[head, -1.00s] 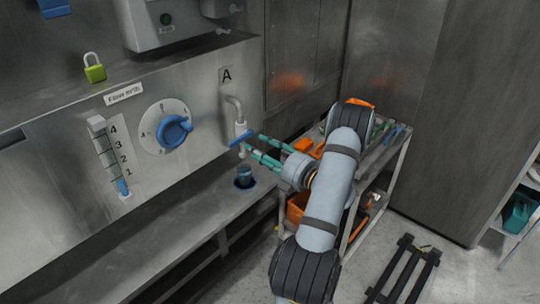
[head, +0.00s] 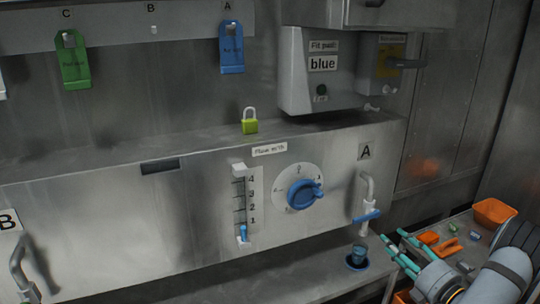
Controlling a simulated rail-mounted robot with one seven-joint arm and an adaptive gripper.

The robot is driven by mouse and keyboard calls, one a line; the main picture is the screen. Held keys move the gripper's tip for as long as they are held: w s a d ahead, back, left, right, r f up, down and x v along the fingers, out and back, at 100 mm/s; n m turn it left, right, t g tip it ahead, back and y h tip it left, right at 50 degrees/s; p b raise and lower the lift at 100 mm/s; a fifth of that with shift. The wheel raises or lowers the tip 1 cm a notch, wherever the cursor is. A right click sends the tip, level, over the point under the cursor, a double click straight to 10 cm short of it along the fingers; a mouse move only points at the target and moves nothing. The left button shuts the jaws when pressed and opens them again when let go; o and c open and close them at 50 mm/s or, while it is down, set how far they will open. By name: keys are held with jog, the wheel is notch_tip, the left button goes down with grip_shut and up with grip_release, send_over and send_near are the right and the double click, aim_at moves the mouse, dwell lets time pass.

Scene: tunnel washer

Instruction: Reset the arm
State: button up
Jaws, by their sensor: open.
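My gripper (head: 397,254) is at the lower right of the head view. Its two teal fingers are apart, with nothing seen between them. It is just right of a small dark blue-grey cup (head: 359,254) that stands on the ledge beneath tap A. Tap A has a grey spout (head: 369,186) and a blue lever (head: 366,216). My arm runs off the lower right corner, so most of it is out of view.
A blue dial (head: 304,194) and a level gauge (head: 241,205) are on the steel panel. Green (head: 73,60) and blue (head: 232,48) tags hang above. A cart (head: 478,236) with an orange bin (head: 494,213) is behind my arm.

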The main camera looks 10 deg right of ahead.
aim_at(365, 218)
jog(key=w, duration=0.4)
jog(key=w+a, duration=0.1)
jog(key=w, duration=0.2)
jog(key=w+a, duration=0.1)
jog(key=w, duration=0.3)
jog(key=shift+w+a, duration=0.1)
jog(key=shift+w, duration=0.25)
jog(key=shift+s+d+f, duration=0.1)
jog(key=shift+d+f, duration=0.05)
jog(key=shift+d, duration=0.05)
jog(key=shift+a, duration=0.15)
